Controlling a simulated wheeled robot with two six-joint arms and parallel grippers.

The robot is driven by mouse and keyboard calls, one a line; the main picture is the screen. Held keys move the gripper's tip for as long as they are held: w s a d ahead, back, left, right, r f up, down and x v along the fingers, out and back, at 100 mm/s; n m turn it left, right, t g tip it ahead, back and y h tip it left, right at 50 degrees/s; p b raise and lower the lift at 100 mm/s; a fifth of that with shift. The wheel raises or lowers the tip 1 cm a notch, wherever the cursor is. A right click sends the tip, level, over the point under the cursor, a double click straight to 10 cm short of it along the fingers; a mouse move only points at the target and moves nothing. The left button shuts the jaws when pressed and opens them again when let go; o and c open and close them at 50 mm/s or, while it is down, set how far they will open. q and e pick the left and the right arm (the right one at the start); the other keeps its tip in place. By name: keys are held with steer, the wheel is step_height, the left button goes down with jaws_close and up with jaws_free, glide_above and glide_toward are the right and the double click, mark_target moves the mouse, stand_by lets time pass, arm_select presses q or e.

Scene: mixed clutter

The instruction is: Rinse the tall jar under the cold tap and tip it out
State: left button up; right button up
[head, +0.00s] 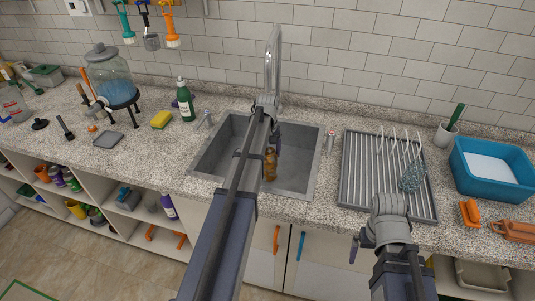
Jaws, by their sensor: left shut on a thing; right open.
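My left arm reaches over the grey sink (225,140). My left gripper (274,146) is shut on an amber jar (270,164), held inside the basin; the arm hides much of the jar. The tall chrome spout (277,60) rises behind the sink, its lower part hidden by my arm. I cannot see any running water. My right gripper (357,246) is open at the counter's front edge, below the drying rack (365,180).
The drying rack holds a bluish glass (412,178). A blue tub (491,168) and orange items (469,212) lie to the right. Counter just left of the sink is clear.

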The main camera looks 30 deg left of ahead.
arm_select(q)
steer(key=shift+f, duration=0.15)
steer(key=o, duration=1)
